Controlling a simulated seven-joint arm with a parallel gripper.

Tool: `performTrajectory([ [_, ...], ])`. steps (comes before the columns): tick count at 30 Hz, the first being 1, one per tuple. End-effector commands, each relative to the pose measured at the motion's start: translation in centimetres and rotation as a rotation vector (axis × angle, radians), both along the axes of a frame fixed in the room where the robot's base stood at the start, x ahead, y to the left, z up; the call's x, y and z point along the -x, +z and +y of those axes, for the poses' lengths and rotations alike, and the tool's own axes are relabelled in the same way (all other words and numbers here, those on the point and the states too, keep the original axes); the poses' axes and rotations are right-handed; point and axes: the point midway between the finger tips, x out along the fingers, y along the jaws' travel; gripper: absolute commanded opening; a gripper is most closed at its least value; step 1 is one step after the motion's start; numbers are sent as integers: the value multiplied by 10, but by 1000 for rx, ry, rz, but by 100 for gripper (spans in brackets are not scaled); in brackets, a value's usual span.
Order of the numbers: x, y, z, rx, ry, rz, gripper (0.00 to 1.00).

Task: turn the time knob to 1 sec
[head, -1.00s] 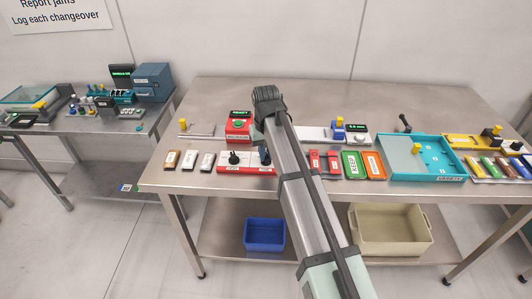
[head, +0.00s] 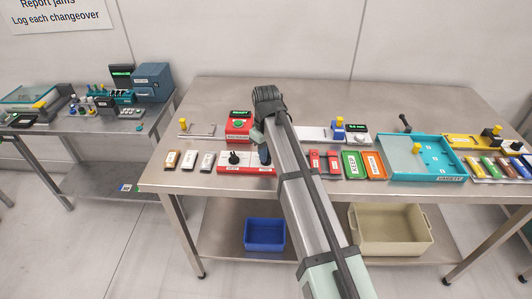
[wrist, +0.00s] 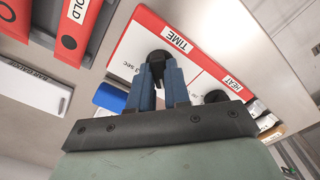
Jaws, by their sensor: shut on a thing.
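The time knob (wrist: 157,58) is black and sits on a red and white panel (wrist: 146,25) under the label TIME (wrist: 179,39). My gripper (wrist: 161,78) has its blue fingers shut on the time knob in the wrist view. A mark ending in "sec" (wrist: 131,71) shows beside the knob; its number is hard to read, and other time marks are hidden. A second black knob (wrist: 215,97) stands by the label HEAT (wrist: 232,81). In the head view the panel (head: 228,168) lies at the front of the table, and my arm hides the time knob.
A red box with a green button (head: 238,128) stands behind the panel. Red blocks (head: 315,160) and green and orange holders (head: 352,165) lie to the right. A teal tray (head: 398,178) is farther right. Bare table (head: 220,95) shows at the back.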

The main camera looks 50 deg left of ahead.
Motion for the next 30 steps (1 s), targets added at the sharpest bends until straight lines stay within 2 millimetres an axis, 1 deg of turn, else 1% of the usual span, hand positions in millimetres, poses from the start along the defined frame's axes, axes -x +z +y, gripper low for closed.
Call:
performTrajectory([
  [8, 0, 0, 0, 0, 3, 0, 0],
  [9, 0, 0, 0, 0, 3, 0, 20],
  [16, 0, 0, 0, 0, 2, 0, 42],
  [25, 0, 2, 0, 0, 1, 0, 43],
  [28, 0, 9, 0, -1, 1, 0, 43],
  [30, 0, 17, 1, -1, 1, -1, 43],
])
